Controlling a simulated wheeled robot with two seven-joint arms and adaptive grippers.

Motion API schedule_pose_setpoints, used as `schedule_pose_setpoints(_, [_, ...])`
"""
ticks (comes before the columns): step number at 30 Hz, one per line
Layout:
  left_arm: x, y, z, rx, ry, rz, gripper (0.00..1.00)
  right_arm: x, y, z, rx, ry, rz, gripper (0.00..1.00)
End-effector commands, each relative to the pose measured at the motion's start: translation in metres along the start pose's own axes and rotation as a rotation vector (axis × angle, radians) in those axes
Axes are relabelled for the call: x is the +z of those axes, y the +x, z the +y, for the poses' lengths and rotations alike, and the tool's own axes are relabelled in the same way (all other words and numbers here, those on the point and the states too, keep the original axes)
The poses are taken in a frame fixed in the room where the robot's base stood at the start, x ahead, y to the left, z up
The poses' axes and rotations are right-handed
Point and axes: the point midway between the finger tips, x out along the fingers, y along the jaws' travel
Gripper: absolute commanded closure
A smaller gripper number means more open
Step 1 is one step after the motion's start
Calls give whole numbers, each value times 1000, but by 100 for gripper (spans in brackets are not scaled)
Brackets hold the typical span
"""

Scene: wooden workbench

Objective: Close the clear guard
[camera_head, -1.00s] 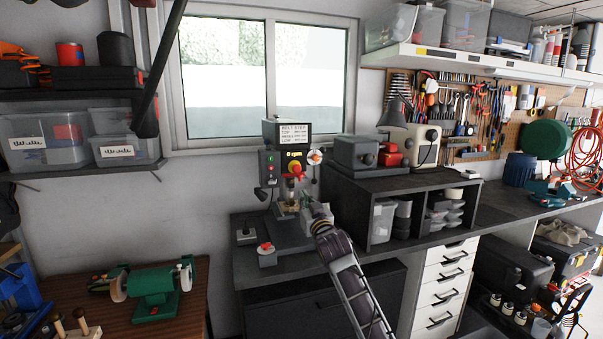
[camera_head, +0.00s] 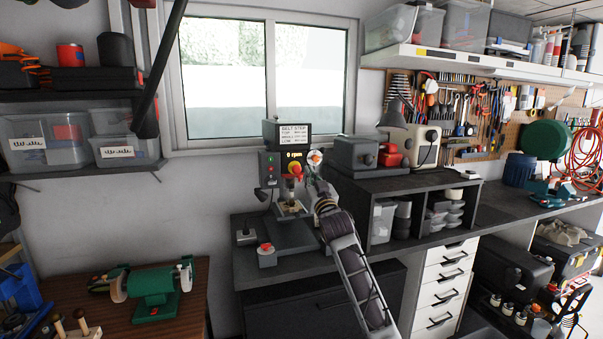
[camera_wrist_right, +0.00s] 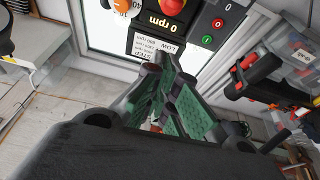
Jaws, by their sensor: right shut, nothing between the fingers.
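I cannot make out the clear guard's outline or position for sure. My right gripper (camera_head: 314,180) is just right of the chuck, below the handwheel. In the right wrist view, my right gripper (camera_wrist_right: 165,65) is shut with nothing between its green-padded fingers; the machine's front panel is beyond them. My left gripper is not in view.
A red-button box (camera_head: 267,254) and a small switch box (camera_head: 246,235) sit on the bench left of my right arm. A dark shelf unit (camera_head: 400,185) with machines on top stands close on the right. A green grinder (camera_head: 155,290) is on the wooden bench.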

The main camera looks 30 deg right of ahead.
Motion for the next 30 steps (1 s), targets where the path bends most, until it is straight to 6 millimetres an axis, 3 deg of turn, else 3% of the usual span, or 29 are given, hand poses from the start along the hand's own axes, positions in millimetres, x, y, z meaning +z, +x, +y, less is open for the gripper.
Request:
schedule_pose_setpoints(18, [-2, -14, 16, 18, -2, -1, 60, -1, 54, 0, 1, 0, -1, 100])
schedule_pose_setpoints(30, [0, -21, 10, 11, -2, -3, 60, 0, 82, 0, 0, 0, -1, 100])
